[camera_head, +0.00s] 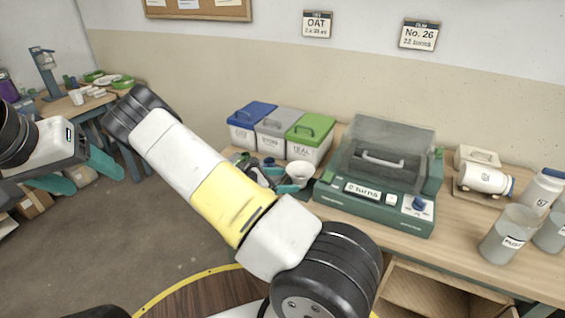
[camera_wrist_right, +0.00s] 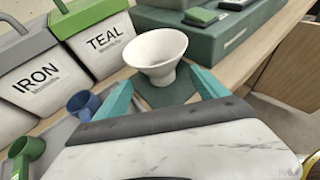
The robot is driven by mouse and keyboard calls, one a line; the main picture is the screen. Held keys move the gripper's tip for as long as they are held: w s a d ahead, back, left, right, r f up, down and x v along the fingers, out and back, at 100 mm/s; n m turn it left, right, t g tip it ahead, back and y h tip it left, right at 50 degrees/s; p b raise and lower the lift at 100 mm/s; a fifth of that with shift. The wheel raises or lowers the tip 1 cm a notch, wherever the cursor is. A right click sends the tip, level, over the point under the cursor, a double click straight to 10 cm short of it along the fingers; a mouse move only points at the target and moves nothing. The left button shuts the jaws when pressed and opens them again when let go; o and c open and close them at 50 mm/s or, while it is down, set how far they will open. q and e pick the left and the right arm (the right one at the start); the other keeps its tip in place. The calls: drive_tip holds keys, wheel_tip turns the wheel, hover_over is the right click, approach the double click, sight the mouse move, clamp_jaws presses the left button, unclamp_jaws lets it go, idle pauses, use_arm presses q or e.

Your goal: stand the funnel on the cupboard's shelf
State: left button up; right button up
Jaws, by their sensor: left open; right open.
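The white funnel (camera_head: 300,172) stands wide end up on the bench, left of the green machine. In the right wrist view the funnel (camera_wrist_right: 156,52) is on a dark green mat, just beyond and between the teal fingertips of my right gripper (camera_wrist_right: 160,90). That gripper is open and empty; I cannot tell whether it touches the funnel. In the head view my right arm partly hides it. My left gripper (camera_head: 82,170) is open and empty at the far left, away from the bench. An open wooden compartment (camera_head: 425,290), possibly the cupboard, shows below the bench at lower right.
Blue, grey and green lidded buckets (camera_head: 310,135) stand behind the funnel. The green machine (camera_head: 375,200) with a clear lid is close on its right. Blue and green scoops (camera_wrist_right: 83,103) lie left of my right gripper. Cups and jars (camera_head: 510,235) stand at the bench's right end.

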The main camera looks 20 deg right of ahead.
sight(297, 180)
drive_tip(key=x, duration=0.5)
drive_tip(key=shift+d+f, duration=0.15)
drive_tip(key=shift+d, duration=0.15)
clamp_jaws()
